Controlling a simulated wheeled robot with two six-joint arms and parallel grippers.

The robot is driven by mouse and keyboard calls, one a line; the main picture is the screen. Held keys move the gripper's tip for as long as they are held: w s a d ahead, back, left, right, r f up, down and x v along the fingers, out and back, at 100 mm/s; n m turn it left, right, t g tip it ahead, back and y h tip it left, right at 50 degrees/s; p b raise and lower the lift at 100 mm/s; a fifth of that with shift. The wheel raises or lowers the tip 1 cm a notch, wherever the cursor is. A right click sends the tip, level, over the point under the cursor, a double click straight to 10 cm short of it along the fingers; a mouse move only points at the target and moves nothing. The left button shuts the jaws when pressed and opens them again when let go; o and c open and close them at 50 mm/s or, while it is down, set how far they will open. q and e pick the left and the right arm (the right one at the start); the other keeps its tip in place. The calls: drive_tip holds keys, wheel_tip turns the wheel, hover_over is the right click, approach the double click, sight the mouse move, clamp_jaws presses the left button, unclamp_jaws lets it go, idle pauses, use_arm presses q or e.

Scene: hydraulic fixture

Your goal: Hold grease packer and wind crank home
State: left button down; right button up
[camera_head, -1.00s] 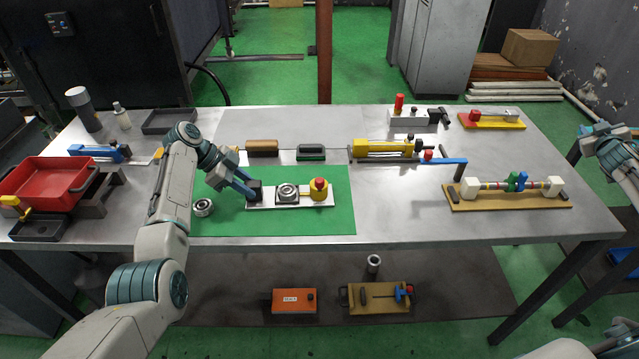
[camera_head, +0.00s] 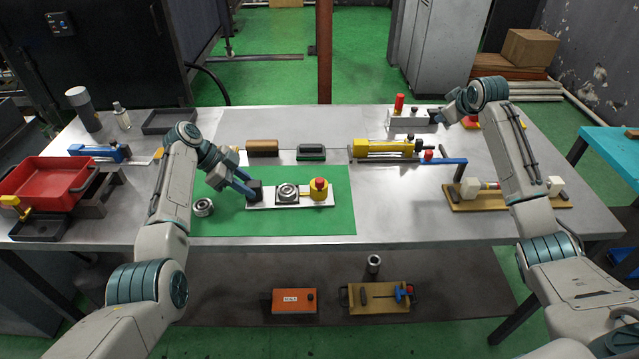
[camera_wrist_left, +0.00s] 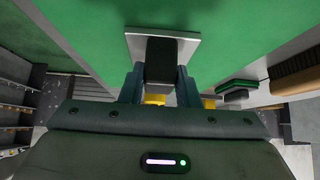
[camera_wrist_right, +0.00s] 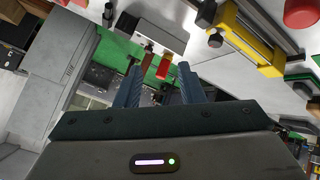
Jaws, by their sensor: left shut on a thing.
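The grease packer appears to be the white base plate (camera_head: 262,206) on the green mat. It carries a black block (camera_head: 255,190) at its left end, a round metal part (camera_head: 287,193) in the middle and a yellow part with a red knob (camera_head: 319,189) at its right end. My left gripper (camera_head: 248,189) is shut on the black block; the left wrist view shows the block (camera_wrist_left: 161,62) between its fingers. My right gripper (camera_head: 447,112) is at the back right of the table, far from the plate; its fingers are apart and empty in the right wrist view (camera_wrist_right: 160,85). I cannot tell which part is the crank.
A yellow tool with a blue arm (camera_head: 382,147) stands right of the mat. A white fixture with a red post (camera_head: 405,117) is beside my right gripper. My right arm partly covers a wooden board (camera_head: 475,205). A red tray (camera_head: 45,180) is at the left.

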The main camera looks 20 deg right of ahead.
drive_tip(key=s+a+f+n+g+y, duration=0.1)
drive_tip(key=a+f+n+y, duration=0.1)
drive_tip(key=a, duration=0.7)
drive_tip(key=s+a+f+n+g+y, duration=0.1)
drive_tip(key=a+n+g+y, duration=0.15)
drive_tip(key=a, duration=0.55)
drive_tip(key=n+g+y, duration=0.4)
drive_tip(key=n, duration=0.3)
approach(316, 180)
wheel_tip(316, 180, down, 2)
drive_tip(key=shift+m, duration=0.25)
drive_tip(key=shift+x, duration=3.3)
drive_tip(key=shift+d, duration=0.1)
clamp_jaws()
drive_tip(key=m+t, duration=0.1)
drive_tip(key=a+m+t, duration=0.1)
drive_tip(key=m, duration=0.1)
drive_tip(key=m+t+h, duration=0.1)
drive_tip(key=m, duration=0.1)
drive_tip(key=shift+a, duration=0.35)
drive_tip(key=m, duration=0.1)
drive_tip(key=m+t+h, duration=0.1)
drive_tip(key=shift+w+a+m, duration=0.2)
drive_tip(key=shift+a+m, duration=0.1)
drive_tip(key=shift+a, duration=0.05)
drive_tip(key=shift+w+d+h, duration=0.1)
drive_tip(key=shift+h, duration=0.15)
